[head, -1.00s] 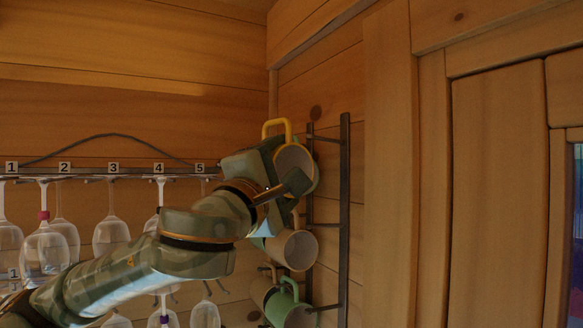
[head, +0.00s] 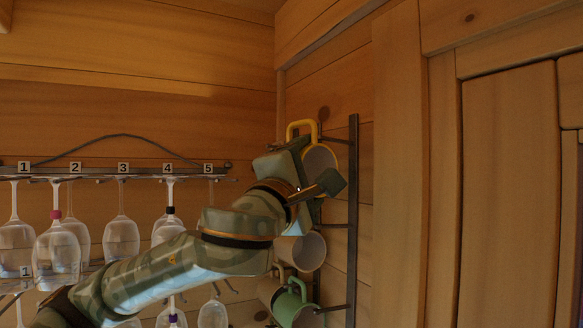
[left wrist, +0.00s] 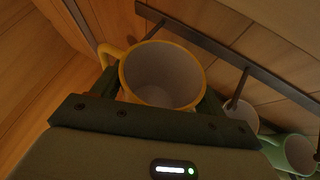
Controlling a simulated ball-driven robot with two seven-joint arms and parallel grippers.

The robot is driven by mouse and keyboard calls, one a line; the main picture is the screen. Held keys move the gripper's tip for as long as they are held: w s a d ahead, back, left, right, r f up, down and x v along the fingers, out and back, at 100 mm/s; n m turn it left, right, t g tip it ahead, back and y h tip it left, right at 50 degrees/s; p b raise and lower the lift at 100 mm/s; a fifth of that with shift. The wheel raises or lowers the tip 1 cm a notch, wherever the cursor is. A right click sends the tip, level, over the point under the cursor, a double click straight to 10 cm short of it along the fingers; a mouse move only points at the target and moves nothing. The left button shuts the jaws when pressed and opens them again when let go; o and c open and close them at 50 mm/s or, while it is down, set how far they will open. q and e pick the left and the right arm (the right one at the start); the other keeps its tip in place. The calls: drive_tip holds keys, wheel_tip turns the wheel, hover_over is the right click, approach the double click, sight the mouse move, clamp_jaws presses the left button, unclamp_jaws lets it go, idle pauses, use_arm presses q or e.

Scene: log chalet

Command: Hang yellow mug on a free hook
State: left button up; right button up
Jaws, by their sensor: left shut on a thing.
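The yellow mug (head: 303,127) is high beside the rack in the head view, its handle pointing up and its pale inside facing the camera. In the left wrist view, the yellow mug (left wrist: 163,76) shows its yellow rim and pale inside, with the handle to the left. My left gripper (head: 311,172) is shut on it; the left gripper's fingers (left wrist: 160,98) flank it in the left wrist view. The dark rack (head: 352,215) stands at the wall just right of the mug. An upper hook (left wrist: 155,30) lies close to the mug; contact cannot be told. My right gripper is out of view.
A pale mug (head: 307,250), a beige mug (head: 269,289) and a green mug (head: 297,310) hang lower on the rack. Several wine glasses (head: 121,238) hang from a numbered rail (head: 100,170) at left. A wooden door (head: 510,200) is at right.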

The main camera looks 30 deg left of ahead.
use_arm(q)
drive_tip(key=shift+w+d, duration=0.35)
drive_tip(key=shift+w, duration=0.2)
drive_tip(key=shift+w+d, duration=0.3)
drive_tip(key=shift+w, duration=0.25)
drive_tip(key=shift+r, duration=0.25)
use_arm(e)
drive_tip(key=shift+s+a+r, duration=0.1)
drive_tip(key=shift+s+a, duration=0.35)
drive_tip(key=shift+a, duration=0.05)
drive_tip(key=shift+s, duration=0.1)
use_arm(q)
drive_tip(key=shift+w+a+f, duration=0.1)
drive_tip(key=shift+w+f, duration=0.05)
drive_tip(key=shift+f, duration=0.2)
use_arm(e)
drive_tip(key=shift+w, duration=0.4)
use_arm(q)
drive_tip(key=shift+d+f, duration=0.15)
drive_tip(key=shift+d, duration=0.05)
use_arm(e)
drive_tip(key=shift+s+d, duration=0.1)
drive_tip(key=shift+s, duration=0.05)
